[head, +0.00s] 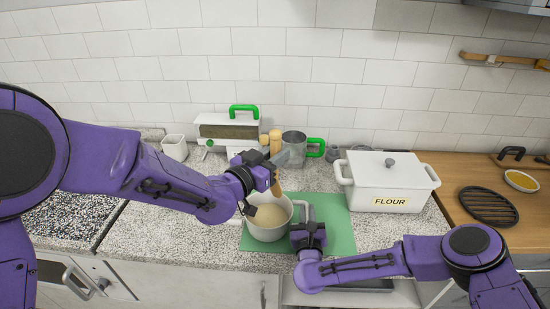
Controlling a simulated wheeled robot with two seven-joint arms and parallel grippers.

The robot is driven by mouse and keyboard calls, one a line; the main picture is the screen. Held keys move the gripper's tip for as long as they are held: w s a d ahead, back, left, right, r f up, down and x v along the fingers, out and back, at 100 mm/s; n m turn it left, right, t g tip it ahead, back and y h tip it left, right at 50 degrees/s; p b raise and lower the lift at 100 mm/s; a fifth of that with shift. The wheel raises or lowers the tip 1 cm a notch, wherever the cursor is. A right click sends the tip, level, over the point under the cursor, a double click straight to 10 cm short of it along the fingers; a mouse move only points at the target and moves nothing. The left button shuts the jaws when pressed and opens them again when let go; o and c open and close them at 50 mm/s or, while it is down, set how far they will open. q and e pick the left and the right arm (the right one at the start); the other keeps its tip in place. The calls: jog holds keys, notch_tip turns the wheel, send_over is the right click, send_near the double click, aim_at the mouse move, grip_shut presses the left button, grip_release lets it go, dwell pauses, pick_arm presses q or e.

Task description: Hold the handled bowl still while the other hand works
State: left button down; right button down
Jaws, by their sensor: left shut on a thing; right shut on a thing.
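The handled bowl (270,236) is pale, with beige contents (268,214), and stands upright on the green mat (338,228). My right gripper (307,219) is at the bowl's right side, shut on its handle, which it mostly hides. My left gripper (276,172) is above the bowl, shut on a wooden utensil (277,188). The utensil stands roughly upright and its lower end points down to the bowl. Whether it touches the contents is hard to tell.
A white flour box (388,184) stands right of the mat. Behind the bowl are a metal mug with a green handle (295,143) and a white box with a green handle (226,133). A small white cup (175,147) is at the left. A black trivet (488,206) lies on the wooden counter.

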jog(key=c, duration=1)
grip_release()
jog(key=s, duration=1.2)
pick_arm(q)
jog(key=shift+f, duration=0.15)
pick_arm(e)
jog(key=shift+f, duration=0.1)
